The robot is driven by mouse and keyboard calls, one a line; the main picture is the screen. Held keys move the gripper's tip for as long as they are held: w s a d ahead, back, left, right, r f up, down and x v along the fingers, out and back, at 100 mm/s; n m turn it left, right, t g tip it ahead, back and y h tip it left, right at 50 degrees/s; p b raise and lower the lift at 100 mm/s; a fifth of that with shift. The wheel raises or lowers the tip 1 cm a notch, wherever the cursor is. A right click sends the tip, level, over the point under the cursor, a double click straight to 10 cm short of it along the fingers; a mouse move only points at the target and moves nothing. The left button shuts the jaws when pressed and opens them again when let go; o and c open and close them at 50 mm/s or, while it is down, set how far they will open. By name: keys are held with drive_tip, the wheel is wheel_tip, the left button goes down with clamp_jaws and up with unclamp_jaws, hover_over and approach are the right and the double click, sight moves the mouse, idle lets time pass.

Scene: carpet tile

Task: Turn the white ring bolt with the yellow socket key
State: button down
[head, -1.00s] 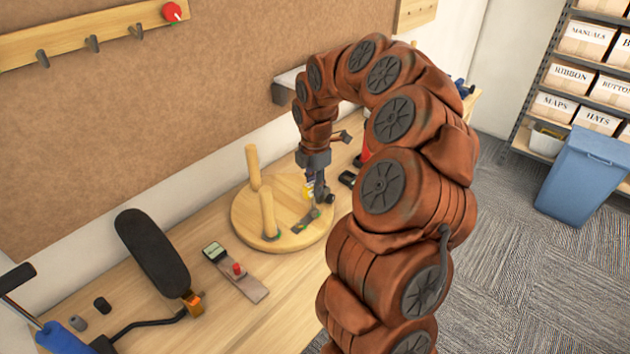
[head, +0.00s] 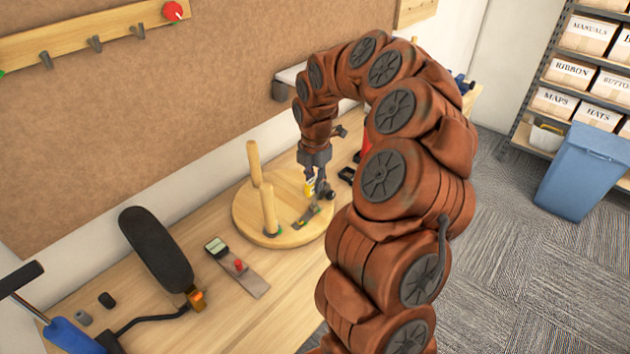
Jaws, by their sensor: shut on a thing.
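My gripper (head: 317,190) points down over a round wooden disc (head: 247,212) with upright wooden pegs, which looks like an upturned stool. It is shut on a small yellow thing, the yellow socket key (head: 308,187), mostly hidden by the fingers. Just below it, a small dark metal bracket (head: 303,222) lies on the disc. The key's lower end is close to the bracket, but I cannot tell whether they touch. I cannot make out the white ring bolt; it is too small or hidden behind my gripper.
On the wooden bench (head: 285,320), left of the disc, lie a flat board with a red knob (head: 239,267), a long black pad (head: 156,250) and two small dark cylinders. Dark items lie behind my gripper. A blue bin (head: 582,172) stands on the carpet at right.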

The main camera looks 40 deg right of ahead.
drive_tip(key=shift+m+b, duration=0.45)
drive_tip(key=shift+m, duration=0.15)
drive_tip(key=shift+r, duration=0.1)
drive_tip(key=shift+r+p, duration=0.95)
drive_tip(key=shift+r, duration=1.25)
